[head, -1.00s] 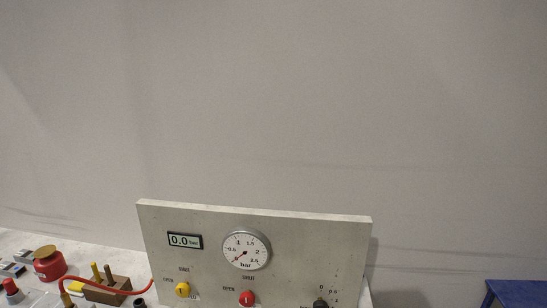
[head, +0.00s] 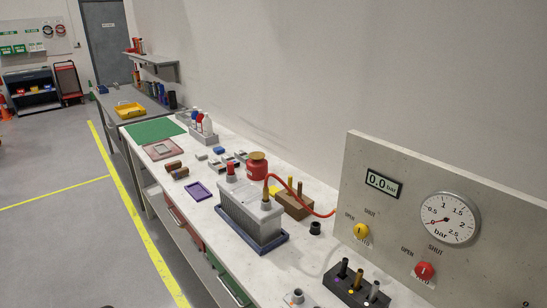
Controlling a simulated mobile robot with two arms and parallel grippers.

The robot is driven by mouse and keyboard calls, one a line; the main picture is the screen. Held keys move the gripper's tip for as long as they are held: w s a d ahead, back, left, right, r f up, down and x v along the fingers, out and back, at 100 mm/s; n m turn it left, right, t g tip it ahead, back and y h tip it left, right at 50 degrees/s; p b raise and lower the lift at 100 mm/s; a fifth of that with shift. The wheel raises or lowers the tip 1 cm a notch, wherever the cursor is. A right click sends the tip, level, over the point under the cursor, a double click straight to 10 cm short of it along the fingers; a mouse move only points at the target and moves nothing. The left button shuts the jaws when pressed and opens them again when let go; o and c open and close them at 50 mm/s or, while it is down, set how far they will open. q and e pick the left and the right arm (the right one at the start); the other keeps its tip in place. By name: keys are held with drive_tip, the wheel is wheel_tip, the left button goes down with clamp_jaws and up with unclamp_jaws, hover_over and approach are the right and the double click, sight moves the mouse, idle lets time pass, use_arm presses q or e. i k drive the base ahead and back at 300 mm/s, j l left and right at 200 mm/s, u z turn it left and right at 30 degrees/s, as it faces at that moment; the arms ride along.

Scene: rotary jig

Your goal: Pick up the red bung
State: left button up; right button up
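A small red piece with a pale base (head: 231,170) stands upright at the back left of the grey ribbed box's top; it looks like the red bung, but it is too small to be sure. The grey ribbed box (head: 240,213) sits in a blue tray (head: 262,248) on the long white bench. Neither of my grippers is in view.
A red pot with a brown lid (head: 257,167) and a wooden block with pegs (head: 297,205) stand behind the box. A dark block with several pegs (head: 354,288) is at the front right. The gauge panel (head: 400,215) rises on the right.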

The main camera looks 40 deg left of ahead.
sight(230, 168)
drive_tip(key=u, duration=1.65)
drive_tip(key=i+j+z, duration=0.1)
drive_tip(key=j, duration=0.2)
